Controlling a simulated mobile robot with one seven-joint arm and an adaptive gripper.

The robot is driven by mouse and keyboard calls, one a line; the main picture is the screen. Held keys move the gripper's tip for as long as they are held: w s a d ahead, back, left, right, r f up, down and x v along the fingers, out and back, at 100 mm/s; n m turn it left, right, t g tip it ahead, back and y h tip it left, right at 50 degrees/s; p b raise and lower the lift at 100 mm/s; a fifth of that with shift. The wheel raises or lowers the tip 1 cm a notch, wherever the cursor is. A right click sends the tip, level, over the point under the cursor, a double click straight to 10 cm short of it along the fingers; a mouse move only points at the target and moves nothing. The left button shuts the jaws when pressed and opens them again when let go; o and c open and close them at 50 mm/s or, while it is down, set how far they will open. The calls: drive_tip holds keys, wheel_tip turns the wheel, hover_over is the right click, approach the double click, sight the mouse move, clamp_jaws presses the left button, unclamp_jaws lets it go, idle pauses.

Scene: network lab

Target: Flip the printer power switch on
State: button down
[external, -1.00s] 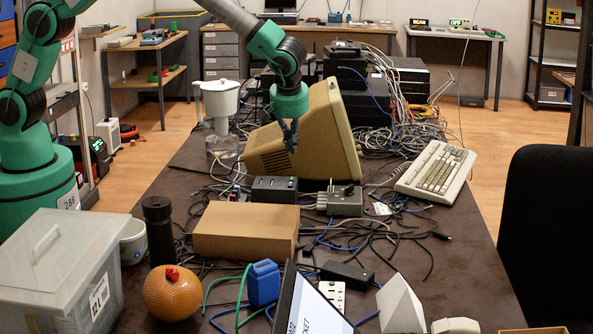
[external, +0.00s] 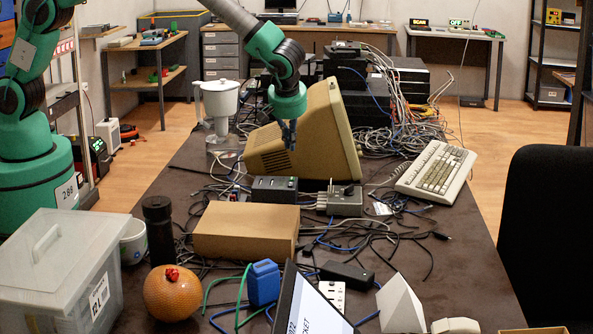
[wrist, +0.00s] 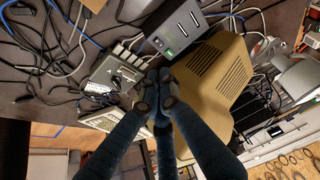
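I cannot read a printer label, so I cannot tell which switch is the printer's. A grey box (external: 345,201) with small parts on top sits mid-table; it shows in the wrist view (wrist: 115,72). Left of it is a dark box with slots (external: 273,189), which has a green light in the wrist view (wrist: 185,25). My gripper (external: 288,140) hangs point down in front of the beige monitor (external: 330,120), above and behind these boxes. In the wrist view my fingertips (wrist: 158,92) are drawn together with nothing visible between them. Contact with the monitor cannot be told.
A cardboard box (external: 246,230) stands in front of the dark box. Cables lie around the boxes. A keyboard (external: 437,172) is to the right, and a white jug-like vessel (external: 219,100) stands left of the monitor. The tabletop (external: 465,260) is barer at right.

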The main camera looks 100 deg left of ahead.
sight(293, 184)
drive_tip(key=b+x, duration=0.1)
drive_tip(key=x, duration=1.3)
drive_tip(key=shift+b, duration=0.4)
drive_tip(key=shift+a, duration=0.1)
